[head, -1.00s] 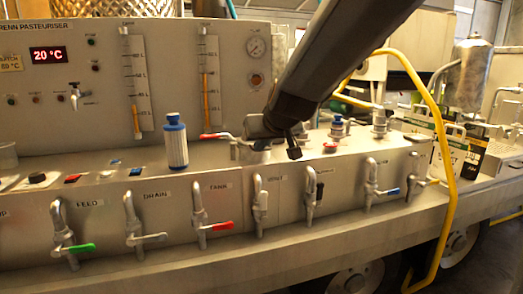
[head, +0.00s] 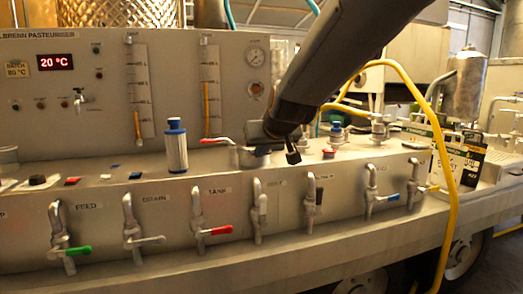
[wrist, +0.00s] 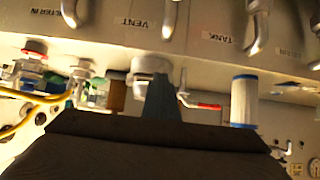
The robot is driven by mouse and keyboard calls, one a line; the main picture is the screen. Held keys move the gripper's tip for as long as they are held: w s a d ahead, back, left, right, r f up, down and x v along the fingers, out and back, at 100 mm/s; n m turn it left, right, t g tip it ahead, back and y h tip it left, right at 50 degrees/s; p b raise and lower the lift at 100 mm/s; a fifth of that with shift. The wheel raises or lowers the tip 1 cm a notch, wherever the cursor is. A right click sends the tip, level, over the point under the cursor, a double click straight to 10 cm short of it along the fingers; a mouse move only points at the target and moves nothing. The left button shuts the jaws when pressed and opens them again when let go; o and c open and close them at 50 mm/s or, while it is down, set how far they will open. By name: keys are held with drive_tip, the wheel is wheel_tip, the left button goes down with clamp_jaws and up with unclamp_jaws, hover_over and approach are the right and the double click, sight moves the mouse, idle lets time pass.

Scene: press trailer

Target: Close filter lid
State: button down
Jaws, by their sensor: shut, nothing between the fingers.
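The filter housing (head: 252,159) is a short metal cup on the deck, right of the red-handled lever (head: 215,141). My gripper (head: 263,147) is at the top of this housing, and my dark arm covers part of it. In the wrist view the shut fingers (wrist: 164,97) point at the pale round housing (wrist: 152,65) and overlap it. I cannot tell whether they touch. The lid is not clearly visible, so its angle cannot be told. A white filter cartridge with blue ends (head: 176,150) stands upright left of the housing; it also shows in the wrist view (wrist: 244,98).
Several valves line the front panel, including a green-handled one (head: 78,250) and a red-handled one (head: 214,231). A yellow hose (head: 452,200) loops at the right. Small fittings with blue and red caps (head: 329,153) stand right of my gripper.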

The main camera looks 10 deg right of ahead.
drive_tip(key=shift+s+f+g, duration=0.25)
drive_tip(key=shift+f+g, duration=0.05)
drive_tip(key=shift+f, duration=0.75)
wheel_tip(320, 180, up, 6)
drive_tip(key=p, duration=0.4)
drive_tip(key=s+f+g+b, duration=0.2)
drive_tip(key=s+f+g, duration=0.3)
drive_tip(key=s+f, duration=0.85)
drive_tip(key=s+f+g+b, duration=0.2)
drive_tip(key=s+f+g, duration=0.3)
drive_tip(key=s+f, duration=0.85)
drive_tip(key=s+d+r+m+h+p, duration=0.1)
drive_tip(key=s+d+r+p, duration=0.3)
drive_tip(key=r+p, duration=0.5)
drive_tip(key=s+p, duration=0.1)
drive_tip(key=p, duration=0.3)
drive_tip(key=shift+d+r, duration=0.35)
drive_tip(key=shift+s, duration=0.2)
